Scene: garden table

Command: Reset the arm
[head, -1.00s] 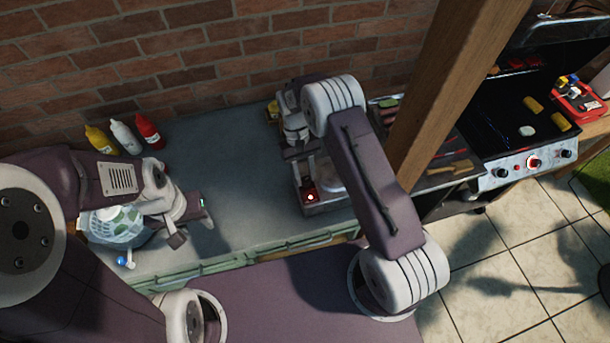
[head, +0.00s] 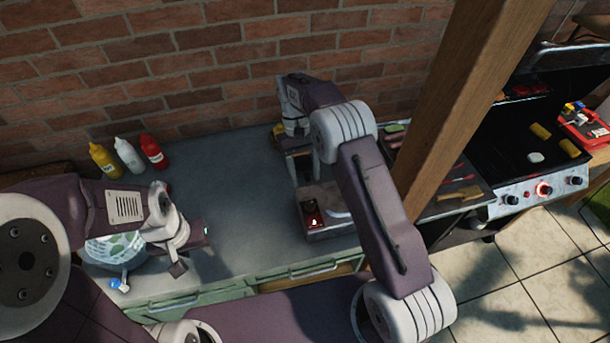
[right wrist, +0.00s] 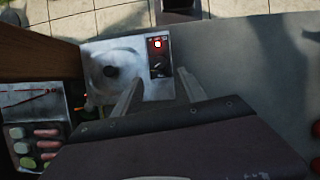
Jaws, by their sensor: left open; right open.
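My left gripper (head: 192,248) is open at the left of the counter, just right of a patterned bowl (head: 112,248); I see nothing between its fingers. My right gripper (head: 302,166) is partly hidden by its own arm in the head view, above a grey countertop appliance (head: 328,233). In the right wrist view the two fingers (right wrist: 158,90) are spread apart and empty.
Yellow, white and red bottles (head: 129,156) stand by the brick wall. A wooden post (head: 465,110) rises right of my right arm. Beyond it is a grill (head: 535,185) with food. A tray of food (right wrist: 35,145) lies near the post. The middle counter (head: 235,180) is clear.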

